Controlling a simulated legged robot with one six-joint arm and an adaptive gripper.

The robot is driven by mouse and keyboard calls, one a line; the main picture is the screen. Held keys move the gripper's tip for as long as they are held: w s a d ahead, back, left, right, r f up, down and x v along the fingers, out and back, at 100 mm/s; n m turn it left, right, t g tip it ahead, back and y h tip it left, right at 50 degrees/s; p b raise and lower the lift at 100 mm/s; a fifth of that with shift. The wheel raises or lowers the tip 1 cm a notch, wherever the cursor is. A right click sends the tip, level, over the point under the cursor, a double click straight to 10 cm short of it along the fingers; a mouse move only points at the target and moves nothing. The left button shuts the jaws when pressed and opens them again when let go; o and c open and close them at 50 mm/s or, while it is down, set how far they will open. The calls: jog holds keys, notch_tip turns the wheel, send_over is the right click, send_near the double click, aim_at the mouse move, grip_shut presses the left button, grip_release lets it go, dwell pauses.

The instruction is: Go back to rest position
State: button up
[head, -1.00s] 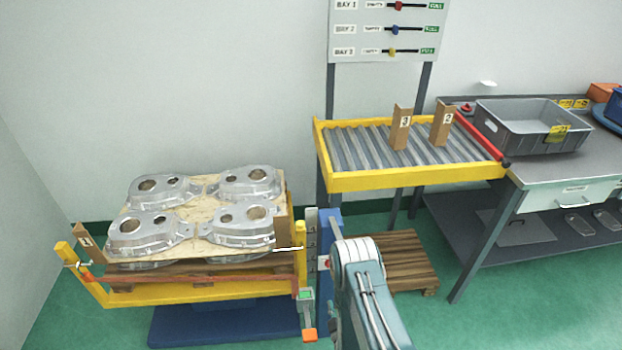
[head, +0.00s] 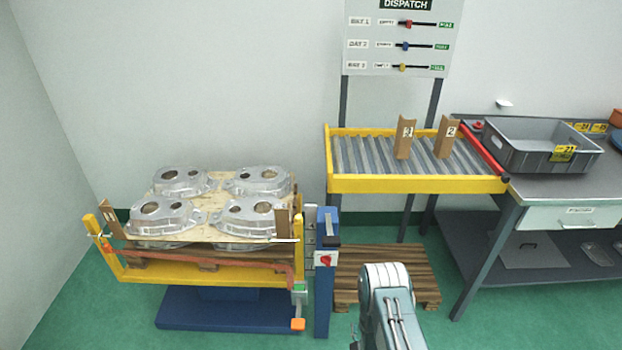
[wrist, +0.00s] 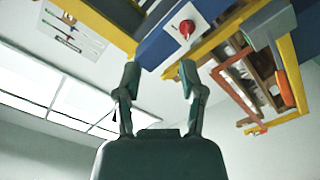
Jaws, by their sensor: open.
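My gripper (wrist: 159,82) shows in the wrist view with its two fingers spread apart and nothing between them. The head view shows part of my arm at the bottom, right of centre, but the gripper cannot be made out there. In the wrist view the fingers point toward a blue post with a red knob (wrist: 187,28), which also stands in the head view (head: 326,260). I cannot tell the distance between fingers and post.
Several aluminium castings (head: 160,216) lie on a yellow-framed lift (head: 210,272) at left. A wooden pallet (head: 410,262) lies behind my arm. A roller conveyor (head: 420,184) holds two numbered brown brackets. A grey crate (head: 535,150) stands on the bench (head: 560,180) at right.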

jog(key=w+d+r+m+g, duration=0.1)
jog(key=w+r+m+g, duration=0.15)
jog(key=w+r, duration=1)
jog(key=s+r+m+g, duration=0.2)
jog(key=s+r+g, duration=0.1)
jog(key=r, duration=1.6)
jog(key=s+r+m+g, duration=0.3)
jog(key=s+r+g, duration=0.1)
jog(key=s+r, duration=0.95)
jog(key=s+r+m+g, duration=0.2)
jog(key=s+r+g, duration=0.1)
jog(key=s, duration=1.6)
jog(key=shift+s+d+r, duration=0.25)
jog(key=shift+s, duration=0.05)
